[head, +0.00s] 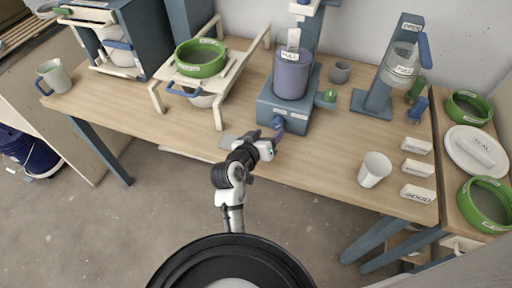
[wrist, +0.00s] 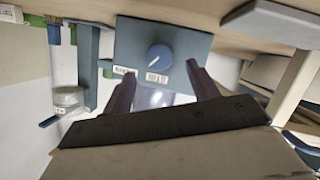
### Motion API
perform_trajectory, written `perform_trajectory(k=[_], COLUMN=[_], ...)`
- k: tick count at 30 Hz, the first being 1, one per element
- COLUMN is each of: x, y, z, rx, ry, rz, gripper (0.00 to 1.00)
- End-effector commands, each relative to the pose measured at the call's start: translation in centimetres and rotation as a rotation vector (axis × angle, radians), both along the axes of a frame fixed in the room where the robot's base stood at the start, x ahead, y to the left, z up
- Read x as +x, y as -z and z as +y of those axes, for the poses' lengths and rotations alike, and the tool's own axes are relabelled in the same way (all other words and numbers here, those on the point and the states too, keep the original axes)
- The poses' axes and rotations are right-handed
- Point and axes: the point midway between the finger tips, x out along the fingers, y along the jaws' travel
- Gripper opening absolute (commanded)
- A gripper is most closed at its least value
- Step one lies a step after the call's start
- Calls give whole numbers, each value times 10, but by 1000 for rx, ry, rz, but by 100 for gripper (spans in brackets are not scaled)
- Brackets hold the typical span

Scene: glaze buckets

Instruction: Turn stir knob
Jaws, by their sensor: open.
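In the head view the blue knob (head: 277,122) is just beyond my gripper (head: 279,136). In the wrist view my gripper (wrist: 161,72) is open and empty, its two dark fingers pointing at the panel, with the knob between and beyond the tips. Two small labels show on the panel; their words are too blurred to read for certain.
A white cup (head: 375,169) and several label blocks (head: 418,169) stand right of my gripper. A wooden rack (head: 220,108) with a green ring (head: 201,58) is to the left. A grey cup (head: 340,72) stands behind right. The table front (head: 310,165) near the mixer is mostly clear.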

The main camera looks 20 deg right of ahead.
Motion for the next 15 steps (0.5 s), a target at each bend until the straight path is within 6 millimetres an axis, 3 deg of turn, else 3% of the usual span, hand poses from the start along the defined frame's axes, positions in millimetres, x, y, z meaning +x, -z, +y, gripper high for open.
perform_trajectory(k=[9, 15], x=[-45, -56], y=[-19, -26], z=[44, 55], rx=[0, 0], ry=[-3, 0], rz=[-1, 0], gripper=[59, 59])
